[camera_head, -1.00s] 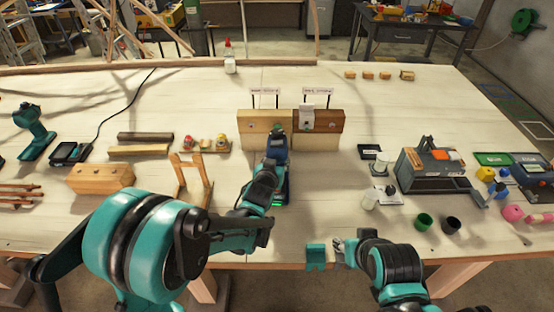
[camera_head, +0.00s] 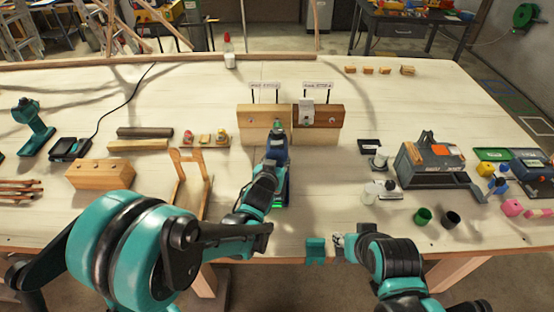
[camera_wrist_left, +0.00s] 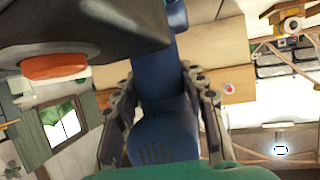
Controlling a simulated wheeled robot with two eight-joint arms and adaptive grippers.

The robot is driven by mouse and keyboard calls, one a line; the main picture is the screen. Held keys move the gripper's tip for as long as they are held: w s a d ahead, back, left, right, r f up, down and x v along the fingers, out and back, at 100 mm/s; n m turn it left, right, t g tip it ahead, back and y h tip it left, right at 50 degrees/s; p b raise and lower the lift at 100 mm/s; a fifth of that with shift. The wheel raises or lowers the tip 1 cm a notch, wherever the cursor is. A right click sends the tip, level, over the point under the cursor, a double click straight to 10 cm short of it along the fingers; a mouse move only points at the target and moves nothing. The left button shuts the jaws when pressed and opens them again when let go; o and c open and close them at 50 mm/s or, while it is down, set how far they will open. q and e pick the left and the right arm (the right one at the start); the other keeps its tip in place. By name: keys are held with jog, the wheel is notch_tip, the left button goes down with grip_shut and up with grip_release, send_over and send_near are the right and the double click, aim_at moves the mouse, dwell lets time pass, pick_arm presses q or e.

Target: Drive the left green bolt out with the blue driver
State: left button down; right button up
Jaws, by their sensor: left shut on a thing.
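The blue driver (camera_head: 277,152) stands upright at the light left-hand wood block (camera_head: 253,118), its front end toward the block's face. My left gripper (camera_head: 270,172) is shut on it; in the left wrist view the two dark fingers (camera_wrist_left: 160,108) lie on either side of its blue body (camera_wrist_left: 162,78). I cannot see the left green bolt; the driver covers that part of the block. Whether the driver's tip touches it cannot be told. My right gripper (camera_head: 327,246) is low near the table's front edge, away from the blocks; its opening is unclear.
A darker wood block (camera_head: 331,116) with a metal bracket (camera_head: 306,113) adjoins on the right. A wooden stand (camera_head: 192,178) is left of the driver. A grey toolbox (camera_head: 434,162) and small cups (camera_head: 423,216) stand right. The tabletop between driver and toolbox is mostly clear.

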pick_arm(q)
jog(key=shift+r+p, duration=1.4)
jog(key=shift+r, duration=0.65)
